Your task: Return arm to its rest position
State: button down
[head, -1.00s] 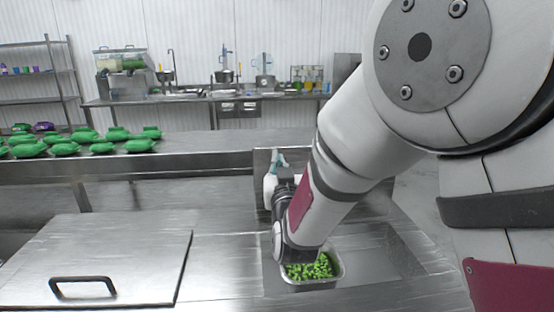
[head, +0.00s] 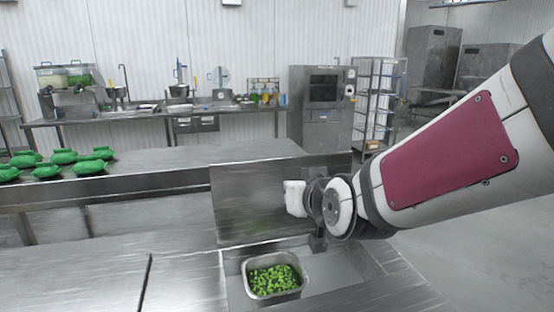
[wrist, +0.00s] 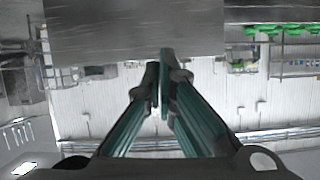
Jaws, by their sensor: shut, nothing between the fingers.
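In the wrist view, my gripper (wrist: 159,80) has its two teal fingers together at the tips, with nothing between them. In the head view, my arm reaches in from the right and its end is raised over the counter, behind and above the tray of peas. The fingers are hidden there. The metal tray (head: 248,285) holds chopped green pieces (head: 274,280) and sits in a recess of the steel counter, clear of the arm.
An upright steel panel (head: 240,205) stands behind the recess, close to my arm's end. Several green packs (head: 63,157) lie on the back counter (head: 190,155) at left. A tall rack (head: 378,105) stands further back. The wrist view is upside down.

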jog(key=s+d+g+h, duration=0.1)
jog(key=s+d+g, duration=0.2)
jog(key=s, duration=0.6)
jog(key=s+d+f+m+g+h, duration=0.1)
jog(key=s+d+g, duration=0.1)
jog(key=s+d, duration=0.6)
jog(key=s+d+f+m+g+h+p, duration=0.1)
jog(key=s+d+g, duration=0.2)
jog(key=s, duration=0.8)
jog(key=d, duration=0.2)
jog(key=shift+s+d+f+g+h, duration=0.2)
jog(key=shift+s+d+g+h, duration=0.1)
jog(key=shift+h, duration=0.1)
